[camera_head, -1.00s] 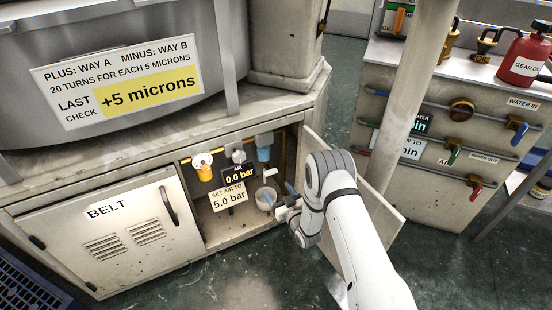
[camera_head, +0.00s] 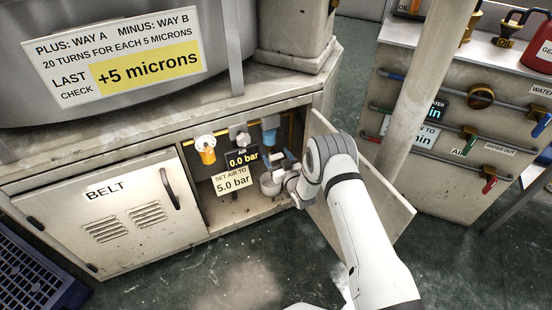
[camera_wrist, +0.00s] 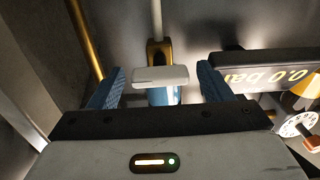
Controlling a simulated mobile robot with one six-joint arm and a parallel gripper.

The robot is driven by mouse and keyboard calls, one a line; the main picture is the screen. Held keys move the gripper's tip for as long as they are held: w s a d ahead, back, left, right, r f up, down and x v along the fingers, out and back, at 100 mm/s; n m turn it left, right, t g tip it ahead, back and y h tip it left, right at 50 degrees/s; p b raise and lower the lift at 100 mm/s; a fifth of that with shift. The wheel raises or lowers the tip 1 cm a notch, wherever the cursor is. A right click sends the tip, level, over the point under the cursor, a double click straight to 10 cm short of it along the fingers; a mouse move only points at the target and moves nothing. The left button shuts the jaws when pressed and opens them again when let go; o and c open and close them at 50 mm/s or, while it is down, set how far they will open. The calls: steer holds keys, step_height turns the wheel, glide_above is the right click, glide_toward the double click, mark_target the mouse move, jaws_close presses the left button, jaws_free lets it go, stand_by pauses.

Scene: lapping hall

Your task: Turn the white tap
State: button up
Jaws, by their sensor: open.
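The white tap handle (camera_wrist: 160,77) shows in the wrist view as a short flat white bar in front of a blue body (camera_wrist: 164,96) and a brass fitting. My gripper (camera_wrist: 159,72) is open, with one blue finger on each side of the handle. Gaps show between the handle and both fingers. In the head view my gripper (camera_head: 274,172) is inside the open cabinet, beside the blue filter body (camera_head: 269,137). There the gripper and wrist hide most or all of the tap.
The cabinet door (camera_head: 372,203) stands open right of my arm. A dark display reading 0.0 bar (camera_head: 241,158) hangs close by, above a sign reading SET AIR TO 5.0 bar (camera_head: 232,181). An orange unit with a white dial (camera_head: 206,148) is further left. A brass pipe (camera_wrist: 87,42) runs near one finger.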

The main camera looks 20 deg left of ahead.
steer(key=c, duration=1)
steer(key=m+b, duration=0.2)
steer(key=m, duration=0.2)
steer(key=shift+f+m, duration=0.1)
steer(key=shift+m, duration=0.2)
steer(key=m+b, duration=0.2)
steer(key=m, duration=0.2)
steer(key=shift+w+d+m, duration=0.1)
steer(key=shift+m, duration=0.2)
steer(key=m+b, duration=0.1)
steer(key=m, duration=0.3)
steer(key=shift+m, duration=0.3)
steer(key=shift+w+d+m+b, duration=0.1)
steer(key=shift+m+b, duration=0.5)
steer(key=shift+m, duration=1.5)
